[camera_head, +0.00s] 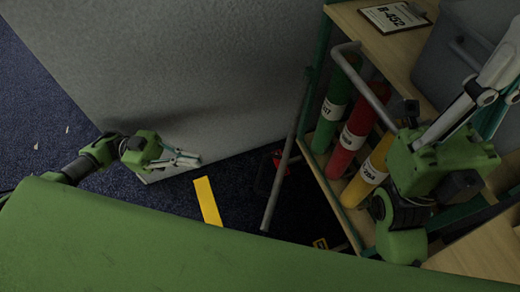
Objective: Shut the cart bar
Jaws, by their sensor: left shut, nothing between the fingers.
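The cart (345,200) stands at the right, with a green frame and wooden shelves. A long grey bar (284,165) slants down from near the cart's upper left post, outside the shelf, and its lower end is over the dark floor. A second, bent grey tube (371,92) crosses in front of the cylinders; its lower end is hidden behind my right arm. My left gripper (192,159) is shut and empty beside the grey wall, left of the cart and apart from both bars. My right gripper (503,78) is over the cart's right side, partly cut off by the frame edge.
Labelled green (334,112), red (350,140) and yellow (366,180) cylinders stand in the cart. A clipboard (394,16) lies on its top shelf by a grey bin (455,50). A yellow floor strip (207,201) lies between my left gripper and the cart.

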